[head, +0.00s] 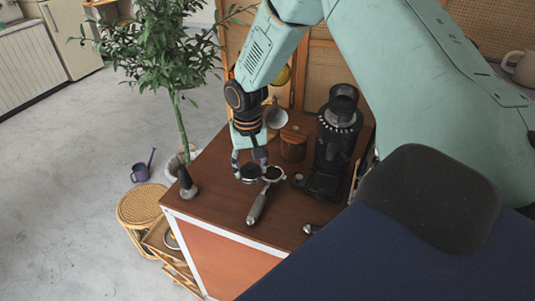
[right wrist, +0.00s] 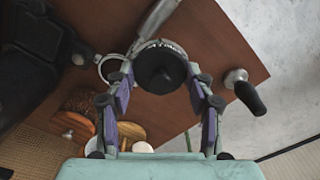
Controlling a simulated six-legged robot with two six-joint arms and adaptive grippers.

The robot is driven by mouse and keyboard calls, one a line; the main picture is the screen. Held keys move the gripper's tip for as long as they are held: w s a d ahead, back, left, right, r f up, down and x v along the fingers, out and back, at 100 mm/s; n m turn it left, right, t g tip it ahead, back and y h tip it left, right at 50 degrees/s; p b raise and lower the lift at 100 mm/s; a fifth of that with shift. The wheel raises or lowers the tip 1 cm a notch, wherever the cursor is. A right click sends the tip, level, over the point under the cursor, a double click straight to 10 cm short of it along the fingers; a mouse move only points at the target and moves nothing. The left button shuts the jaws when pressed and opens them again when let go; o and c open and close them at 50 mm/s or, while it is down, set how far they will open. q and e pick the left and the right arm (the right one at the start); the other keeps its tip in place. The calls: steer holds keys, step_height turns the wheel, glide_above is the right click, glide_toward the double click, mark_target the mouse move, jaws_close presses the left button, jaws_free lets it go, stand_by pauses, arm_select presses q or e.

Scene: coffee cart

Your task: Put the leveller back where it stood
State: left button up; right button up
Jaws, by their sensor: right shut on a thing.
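The leveller (head: 250,174) is a dark round disc with a pale metal rim. My right gripper (head: 249,160) is shut on it from above, and the right wrist view shows the leveller (right wrist: 160,66) between the two fingers of my right gripper (right wrist: 160,92). A portafilter (head: 258,203) lies on the brown counter, its basket just right of the leveller in the head view. In the right wrist view the leveller partly covers the portafilter (right wrist: 152,22). I cannot tell whether the leveller touches the counter. My left gripper is not in view.
A tamper (head: 187,184) stands near the counter's left edge. A black grinder (head: 333,150) and a wooden canister (head: 293,145) stand behind and right of the gripper. A small metal thing (head: 310,229) lies near the front edge. Bare counter (head: 222,196) lies between tamper and portafilter.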

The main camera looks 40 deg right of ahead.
steer(key=s+a+f+n+b, duration=0.3)
steer(key=a+f+b, duration=1.1)
steer(key=b, duration=0.8)
steer(key=shift+a+f+n, duration=0.3)
steer(key=shift+a+n, duration=0.6)
steer(key=shift+a, duration=0.35)
